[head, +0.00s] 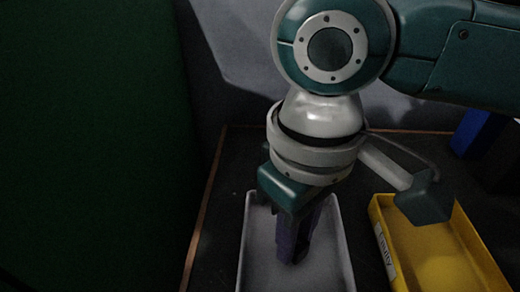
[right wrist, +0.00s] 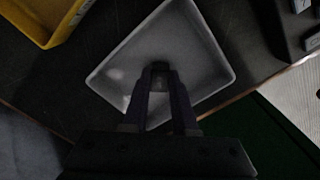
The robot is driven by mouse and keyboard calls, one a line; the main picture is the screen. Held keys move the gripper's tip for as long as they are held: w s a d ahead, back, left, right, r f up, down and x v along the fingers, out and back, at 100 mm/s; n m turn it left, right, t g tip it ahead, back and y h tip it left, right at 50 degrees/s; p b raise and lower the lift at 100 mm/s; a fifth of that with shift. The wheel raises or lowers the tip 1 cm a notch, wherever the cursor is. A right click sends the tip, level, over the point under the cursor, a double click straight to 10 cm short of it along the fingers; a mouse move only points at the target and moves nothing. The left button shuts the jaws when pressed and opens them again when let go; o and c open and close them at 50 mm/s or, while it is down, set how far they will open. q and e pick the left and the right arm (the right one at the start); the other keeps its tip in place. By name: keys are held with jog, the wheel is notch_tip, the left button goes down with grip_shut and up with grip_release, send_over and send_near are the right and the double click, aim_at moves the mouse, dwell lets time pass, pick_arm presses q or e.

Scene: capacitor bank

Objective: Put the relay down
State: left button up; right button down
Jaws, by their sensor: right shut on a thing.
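My right gripper (head: 294,250) points down into the white tray (head: 345,262) in the head view. In the right wrist view its two dark purple fingers (right wrist: 160,108) reach over the same tray (right wrist: 208,62). It is shut on the relay (right wrist: 160,72), a small dark piece between the fingertips. The fingers hide most of the relay, and in the head view I cannot make it out. I cannot tell whether the relay touches the tray floor. The rest of the tray looks empty. My left gripper is not in view.
A yellow bin (head: 475,240) labelled "Faulty" stands right of the white tray, with a gap between. A blue object (head: 472,132) is at the back right. The dark table's wooden-coloured edge (head: 203,220) runs left of the tray. A green surface (head: 90,140) fills the left.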

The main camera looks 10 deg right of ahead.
jog(key=c, duration=0.7)
grip_release()
jog(key=shift+f, duration=0.1)
notch_tip(320, 180, up, 12)
jog(key=p, duration=0.4)
jog(key=shift+r+p, duration=0.2)
jog(key=shift+p, duration=0.1)
